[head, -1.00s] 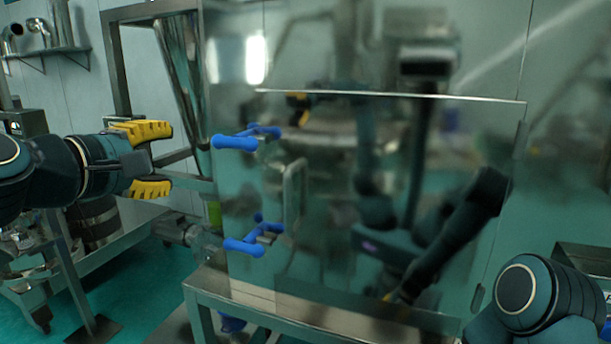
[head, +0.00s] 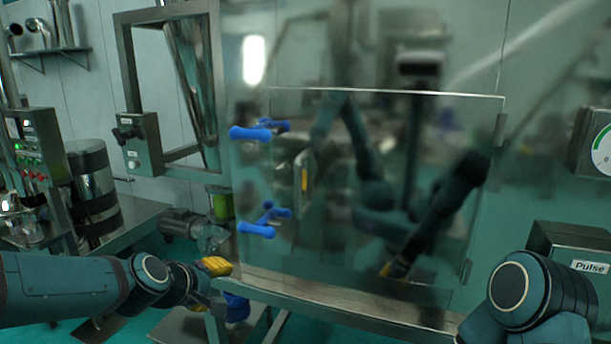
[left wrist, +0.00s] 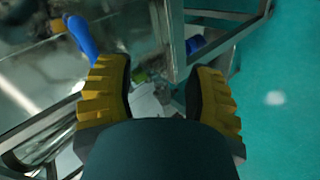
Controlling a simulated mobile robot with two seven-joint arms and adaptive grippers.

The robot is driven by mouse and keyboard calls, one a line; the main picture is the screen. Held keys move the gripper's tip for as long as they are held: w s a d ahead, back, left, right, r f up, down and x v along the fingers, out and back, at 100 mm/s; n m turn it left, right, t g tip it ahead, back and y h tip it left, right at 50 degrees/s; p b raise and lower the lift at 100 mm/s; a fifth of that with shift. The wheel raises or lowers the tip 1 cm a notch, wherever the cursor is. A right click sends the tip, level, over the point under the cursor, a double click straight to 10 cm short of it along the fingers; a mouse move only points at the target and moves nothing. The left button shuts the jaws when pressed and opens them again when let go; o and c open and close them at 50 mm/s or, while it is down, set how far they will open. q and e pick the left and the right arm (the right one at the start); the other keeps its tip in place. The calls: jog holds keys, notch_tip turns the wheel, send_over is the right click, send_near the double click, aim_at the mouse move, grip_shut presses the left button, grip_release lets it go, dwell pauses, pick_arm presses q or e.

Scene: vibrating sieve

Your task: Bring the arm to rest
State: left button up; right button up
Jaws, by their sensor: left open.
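My left arm (head: 75,290) comes in from the left and reaches low across the head view. My left gripper (head: 215,275), with yellow ridged pads, is by the stand below the metal door. In the left wrist view the left gripper (left wrist: 165,90) has its two pads well apart, with nothing held between them. My right arm (head: 530,295) shows only as a rounded joint at the lower right; its gripper is out of direct view.
A shiny metal door (head: 370,200) with blue handles (head: 255,229) fills the middle and mirrors my arms. A metal stand (head: 350,301) is below it. A control panel (head: 35,145) stands at left, and a box marked Pulse (head: 575,255) at right.

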pick_arm(q)
notch_tip(320, 180, down, 13)
jog(key=s+d+m+g, duration=0.2)
jog(key=s+d+f+m+g, duration=0.3)
jog(key=s+f, duration=0.5)
jog(key=f, duration=0.3)
jog(key=s+d+f+m+g, duration=0.2)
jog(key=s+d+f+m, duration=0.1)
jog(key=s+f, duration=0.6)
notch_tip(320, 180, down, 2)
jog(key=shift+d+f+g, duration=0.15)
jog(key=shift+f+g, duration=0.05)
jog(key=shift+g, duration=0.2)
jog(key=shift+c, duration=0.2)
jog(key=shift+c, duration=0.4)
